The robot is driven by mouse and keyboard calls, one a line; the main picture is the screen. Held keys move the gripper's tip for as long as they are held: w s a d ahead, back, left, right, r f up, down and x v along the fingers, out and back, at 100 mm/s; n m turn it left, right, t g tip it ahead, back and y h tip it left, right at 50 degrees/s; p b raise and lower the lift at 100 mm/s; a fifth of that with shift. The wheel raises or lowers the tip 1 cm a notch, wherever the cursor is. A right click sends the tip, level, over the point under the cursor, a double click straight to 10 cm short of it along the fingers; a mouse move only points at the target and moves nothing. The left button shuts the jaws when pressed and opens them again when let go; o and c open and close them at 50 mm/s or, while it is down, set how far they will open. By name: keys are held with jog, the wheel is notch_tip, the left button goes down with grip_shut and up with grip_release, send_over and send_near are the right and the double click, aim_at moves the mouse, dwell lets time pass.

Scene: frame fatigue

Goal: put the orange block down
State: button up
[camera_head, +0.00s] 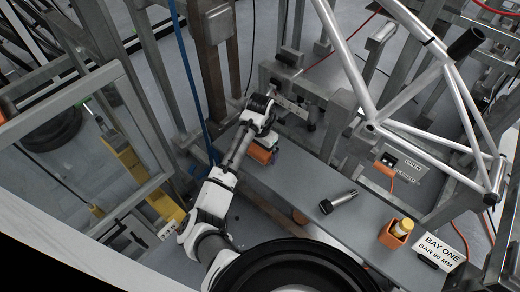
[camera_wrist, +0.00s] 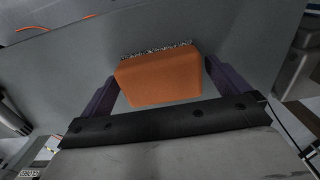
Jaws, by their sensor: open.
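The orange block (camera_head: 261,154) is at the left end of the grey bench, directly under my gripper (camera_head: 268,139). In the wrist view the orange block (camera_wrist: 158,80) sits between the two dark purple fingers of my gripper (camera_wrist: 160,75), with a speckled dark strip along its far edge.
The grey bench (camera_head: 300,187) has clear room right of the block. A metal tool with a dark end (camera_head: 338,202) lies mid-bench. An orange holder with a yellow-topped bottle (camera_head: 396,234) and a "BAY ONE" sign (camera_head: 439,250) stand at right. A bicycle frame (camera_head: 440,70) rises behind.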

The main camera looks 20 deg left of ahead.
aim_at(258, 150)
notch_tip(258, 150, up, 14)
jog(key=p, duration=0.2)
jog(key=shift+s+f, duration=0.15)
jog(key=shift+s, duration=0.25)
jog(key=shift+a, duration=0.1)
